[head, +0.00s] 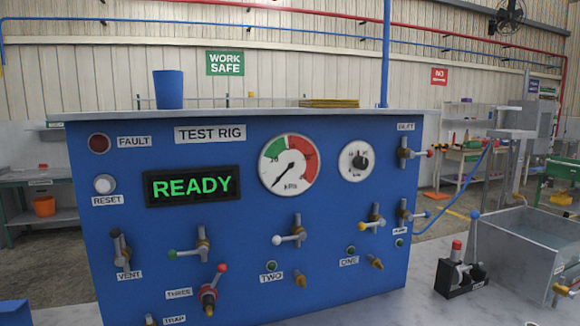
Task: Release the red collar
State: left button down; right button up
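A red collar-like ring (208,292) sits on a fitting low on the front of the blue test rig (330,215), beside the THREE label (179,293). A short lever with a red knob (222,268) rises from it, tilted up and to the right. The detail of the fitting is too small to tell how the ring is held. No hose is seen on this fitting. Neither of my grippers is in view.
Levers stick out of the rig's front: green-knobbed (172,254), white-knobbed (277,240) and yellow-knobbed (362,226). The display (193,186) reads READY. A small black-based device (460,275) and a metal tank (520,250) stand at right. Grey surface between them and the rig is clear.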

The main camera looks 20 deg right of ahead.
aim_at(222, 267)
jog(key=k, duration=1.3)
jog(key=z, duration=0.55)
jog(key=i, duration=1.5)
jog(key=u, duration=0.75)
